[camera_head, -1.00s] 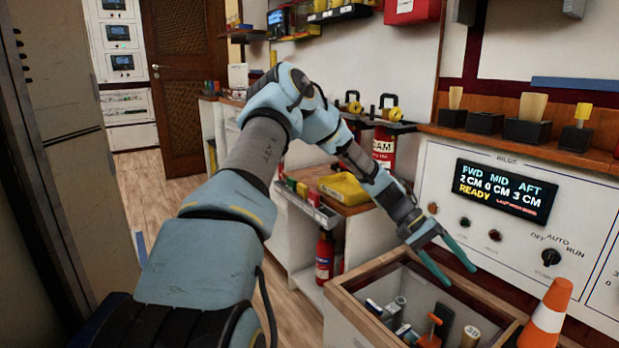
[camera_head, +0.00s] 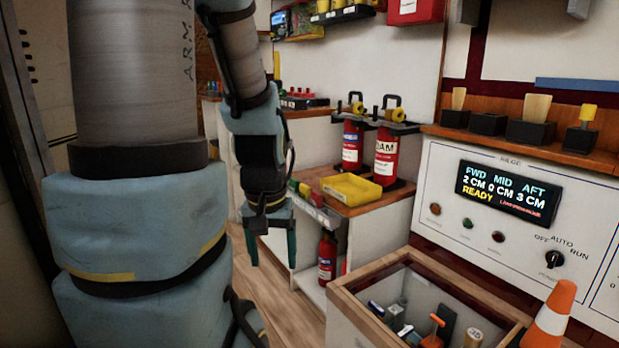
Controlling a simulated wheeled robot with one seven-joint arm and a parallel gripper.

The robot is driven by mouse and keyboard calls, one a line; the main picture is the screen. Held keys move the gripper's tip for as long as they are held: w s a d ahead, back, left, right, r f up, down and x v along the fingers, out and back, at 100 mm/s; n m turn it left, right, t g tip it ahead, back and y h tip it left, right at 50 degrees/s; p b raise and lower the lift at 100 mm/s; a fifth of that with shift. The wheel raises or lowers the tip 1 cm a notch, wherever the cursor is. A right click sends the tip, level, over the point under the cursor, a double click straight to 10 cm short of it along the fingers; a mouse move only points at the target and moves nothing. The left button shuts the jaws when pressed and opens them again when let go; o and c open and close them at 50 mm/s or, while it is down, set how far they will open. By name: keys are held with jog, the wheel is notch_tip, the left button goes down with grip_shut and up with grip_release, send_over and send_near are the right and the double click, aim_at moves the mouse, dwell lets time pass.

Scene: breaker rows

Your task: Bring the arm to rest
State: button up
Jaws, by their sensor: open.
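My arm fills the left of the head view, folded upright close to my body. My gripper (camera_head: 271,248) hangs fingers down at the end of the arm, in front of the wooden-topped counter with the yellow tray. Its two green fingers stand apart with nothing seen between them, so it is open and empty. Part of the arm is cut off by the top edge of the picture.
A wooden bin (camera_head: 345,291) holding several tools stands at the front. An orange and white cone (camera_head: 549,322) is at its right. A yellow tray (camera_head: 352,188) and red extinguishers (camera_head: 386,157) sit on the counter. A white panel (camera_head: 440,185) stands right. Wood floor shows below my gripper.

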notch_tip(320, 180, up, 26)
jog(key=p, duration=2.5)
jog(key=shift+f, duration=0.15)
